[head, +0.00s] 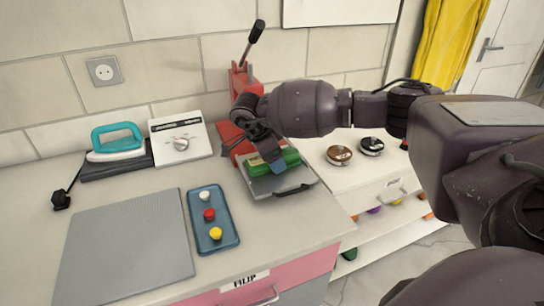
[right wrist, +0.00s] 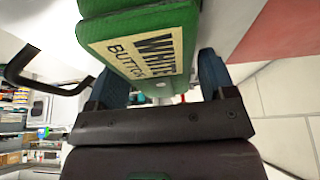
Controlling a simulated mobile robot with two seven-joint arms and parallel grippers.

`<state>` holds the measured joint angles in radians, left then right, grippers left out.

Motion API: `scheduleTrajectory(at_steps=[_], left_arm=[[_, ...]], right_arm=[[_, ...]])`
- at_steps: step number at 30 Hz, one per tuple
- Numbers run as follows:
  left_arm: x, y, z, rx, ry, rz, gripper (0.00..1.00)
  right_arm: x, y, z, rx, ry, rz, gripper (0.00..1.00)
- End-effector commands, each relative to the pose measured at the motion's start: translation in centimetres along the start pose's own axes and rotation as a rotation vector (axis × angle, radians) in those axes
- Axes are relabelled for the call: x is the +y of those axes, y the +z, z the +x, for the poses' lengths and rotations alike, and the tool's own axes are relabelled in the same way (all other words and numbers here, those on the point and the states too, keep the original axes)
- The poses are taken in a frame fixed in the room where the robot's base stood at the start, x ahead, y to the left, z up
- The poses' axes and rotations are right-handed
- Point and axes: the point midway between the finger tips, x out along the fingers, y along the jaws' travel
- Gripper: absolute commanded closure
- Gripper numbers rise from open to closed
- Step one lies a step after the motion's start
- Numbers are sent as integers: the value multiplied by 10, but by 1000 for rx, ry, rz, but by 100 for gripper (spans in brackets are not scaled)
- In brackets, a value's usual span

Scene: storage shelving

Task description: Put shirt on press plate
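A folded green shirt (head: 287,160) sits at the grey press plate (head: 263,188) of the red press (head: 244,78). In the right wrist view the shirt (right wrist: 115,25) carries a cream label reading "WHITE BUTTON" and lies tilted across the fingers. My right gripper (head: 266,161) is over the plate with its blue fingers on either side of the shirt, seemingly shut on it. The fingers also show in the right wrist view (right wrist: 165,85). Whether the shirt rests fully on the plate is hard to tell. My left gripper is out of view.
A blue tray (head: 201,239) with white, red and yellow buttons and a grey mat (head: 110,235) lie left of the press. A teal iron (head: 117,143) and a white dial box (head: 183,139) stand at the back. My right arm blocks the right side.

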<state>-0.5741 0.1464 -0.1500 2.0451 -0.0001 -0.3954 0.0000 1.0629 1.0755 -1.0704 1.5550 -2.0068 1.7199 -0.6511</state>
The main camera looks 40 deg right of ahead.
Motion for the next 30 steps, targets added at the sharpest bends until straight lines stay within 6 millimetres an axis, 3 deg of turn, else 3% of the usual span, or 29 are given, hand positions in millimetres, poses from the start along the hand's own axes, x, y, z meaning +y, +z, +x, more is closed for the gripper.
scheduleTrajectory(at_steps=[14, 30], left_arm=[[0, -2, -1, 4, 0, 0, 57], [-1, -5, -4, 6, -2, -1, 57]], right_arm=[[0, -1, -10, -1, -2, 0, 13], [0, -1, -103, 0, -3, -1, 13]])
